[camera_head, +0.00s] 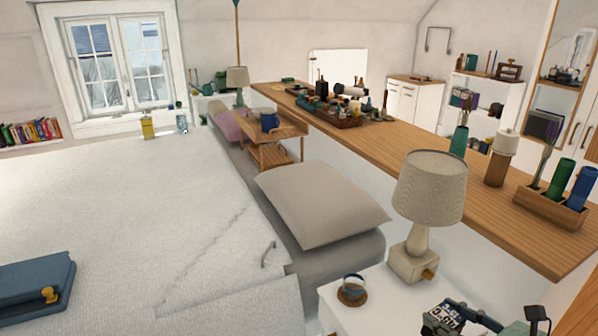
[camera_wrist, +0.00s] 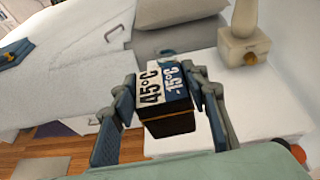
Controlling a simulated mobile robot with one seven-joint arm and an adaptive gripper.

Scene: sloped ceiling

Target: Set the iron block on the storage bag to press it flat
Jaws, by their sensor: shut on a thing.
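A dark block (camera_head: 440,319) with a white and blue label is at the bottom right of the head view. In the wrist view the block (camera_wrist: 168,122) shows the label text "45°C" and "-15°C"; I take it as the iron block. My gripper (camera_wrist: 158,78) is shut on it, one finger on each side. The block is over or near the white bedside table; whether it touches cannot be told. A blue, flat bag (camera_head: 30,280) with a yellow knob, seemingly the storage bag, lies on the bed at far left. The bag's edge (camera_wrist: 14,54) shows in the wrist view.
The white bedside table (camera_head: 385,285) bears a beige lamp (camera_head: 418,262) and a cup (camera_head: 353,286) on a saucer. A grey pillow (camera_head: 320,203) lies beyond it. A long wooden counter (camera_head: 425,150) runs along the right. The white bed (camera_head: 120,220) is mostly clear.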

